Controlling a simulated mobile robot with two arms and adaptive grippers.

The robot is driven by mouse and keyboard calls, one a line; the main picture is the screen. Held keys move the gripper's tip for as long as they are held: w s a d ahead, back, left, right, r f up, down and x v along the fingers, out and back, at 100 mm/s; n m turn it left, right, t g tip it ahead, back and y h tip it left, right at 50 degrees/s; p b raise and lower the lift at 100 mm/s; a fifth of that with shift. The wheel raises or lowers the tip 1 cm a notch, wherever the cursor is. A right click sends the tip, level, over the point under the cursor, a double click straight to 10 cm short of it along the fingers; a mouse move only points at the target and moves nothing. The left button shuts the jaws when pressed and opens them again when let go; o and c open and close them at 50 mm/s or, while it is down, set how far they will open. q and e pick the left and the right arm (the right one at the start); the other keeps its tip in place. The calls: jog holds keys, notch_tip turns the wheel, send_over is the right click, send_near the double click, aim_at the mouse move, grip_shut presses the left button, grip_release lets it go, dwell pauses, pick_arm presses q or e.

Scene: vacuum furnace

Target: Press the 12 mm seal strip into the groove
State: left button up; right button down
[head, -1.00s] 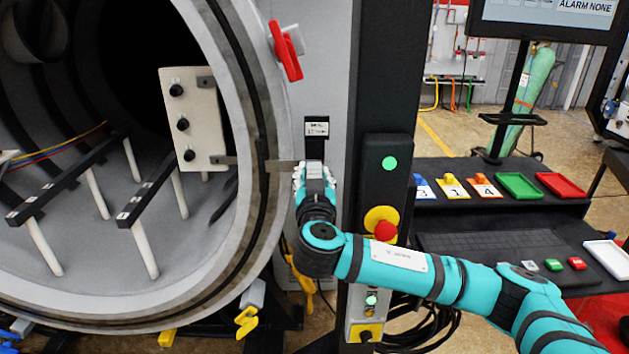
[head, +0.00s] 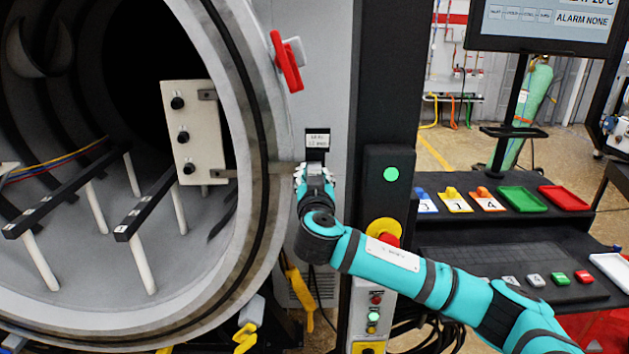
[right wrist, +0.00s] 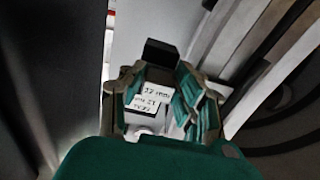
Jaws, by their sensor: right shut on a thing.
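My right gripper (head: 315,172) is shut on a dark piece with a white label (head: 317,140), in front of the grey panel right of the round furnace opening. In the right wrist view the label (right wrist: 151,100) sits between the fingers and reads upside down, with "SEAL" and "12 mm"; I take it as the seal strip. A black block (right wrist: 161,53) sticks out beyond the fingertips. A dark groove line (head: 266,130) runs around the pale flange ring, left of and apart from the gripper. Whether any strip lies in it I cannot tell. My left gripper is out of view.
A red handle (head: 286,62) is above the gripper on the furnace front. A plate with black knobs (head: 196,120) hangs in the opening. A dark column with a green light (head: 391,174) and red button stands close right. Trays (head: 522,200) lie on the bench.

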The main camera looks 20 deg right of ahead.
jog(key=shift+b, duration=0.85)
dwell(1.5)
jog(key=shift+w+d, duration=0.1)
jog(key=shift+w, duration=0.4)
dwell(0.3)
jog(key=c, duration=0.9)
grip_release()
jog(key=shift+s, duration=0.1)
